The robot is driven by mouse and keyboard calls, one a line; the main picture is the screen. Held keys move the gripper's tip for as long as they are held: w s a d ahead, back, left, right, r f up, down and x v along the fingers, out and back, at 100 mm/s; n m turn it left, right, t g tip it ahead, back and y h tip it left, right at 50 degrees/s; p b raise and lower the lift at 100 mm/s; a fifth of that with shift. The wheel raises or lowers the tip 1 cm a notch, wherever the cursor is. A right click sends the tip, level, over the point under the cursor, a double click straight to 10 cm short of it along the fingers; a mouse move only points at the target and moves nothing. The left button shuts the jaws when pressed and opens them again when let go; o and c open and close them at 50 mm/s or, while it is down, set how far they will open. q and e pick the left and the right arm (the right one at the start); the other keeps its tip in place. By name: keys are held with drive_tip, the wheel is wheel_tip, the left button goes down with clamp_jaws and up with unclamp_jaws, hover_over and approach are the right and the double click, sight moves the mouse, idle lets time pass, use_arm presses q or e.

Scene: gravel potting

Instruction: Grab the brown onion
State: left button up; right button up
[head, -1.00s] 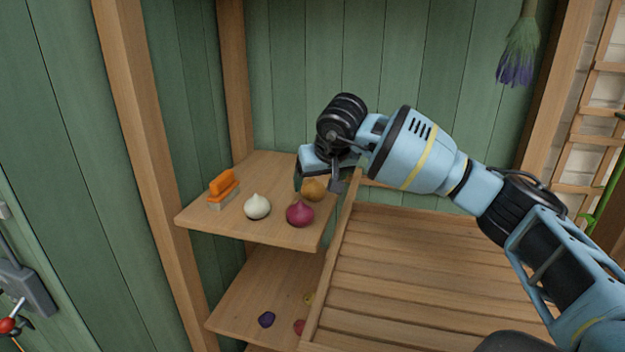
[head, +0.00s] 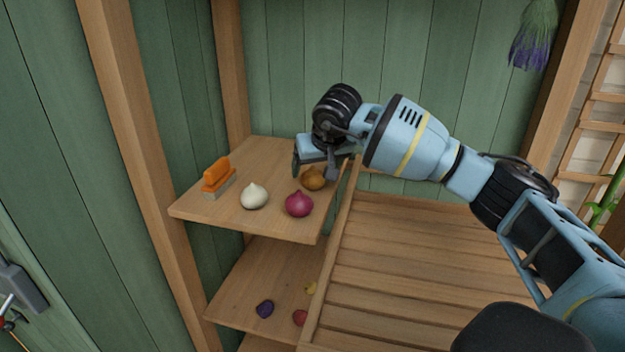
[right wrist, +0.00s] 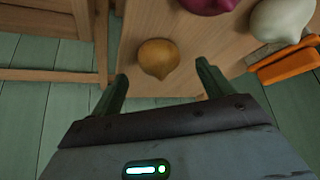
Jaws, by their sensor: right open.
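The brown onion (head: 314,179) sits on the upper wooden shelf, near its right edge, behind the red onion. In the right wrist view the brown onion (right wrist: 158,58) lies ahead of the fingertips, in line with the gap between them. My right gripper (head: 316,172) is over the back right of the shelf, open and empty, its fingers pointing down close to the onion. In the wrist view the two fingers of my right gripper (right wrist: 162,78) are spread wide. The gripper partly covers the onion's top in the head view. My left gripper is not in view.
A red onion (head: 299,204), a white onion (head: 254,196) and an orange-handled brush (head: 218,179) share the upper shelf (head: 285,231). A lower shelf holds several small items. A slatted wooden bench (head: 400,260) stands to the right. Green plank walls enclose the corner.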

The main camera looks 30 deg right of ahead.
sight(315, 173)
drive_tip(key=x, duration=0.5)
drive_tip(key=shift+s, duration=0.1)
drive_tip(key=shift+c, duration=0.2)
drive_tip(key=c, duration=1.1)
drive_tip(key=shift+o, duration=0.2)
drive_tip(key=shift+r, duration=0.1)
wheel_tip(315, 173, up, 10)
drive_tip(key=shift+f, duration=0.1)
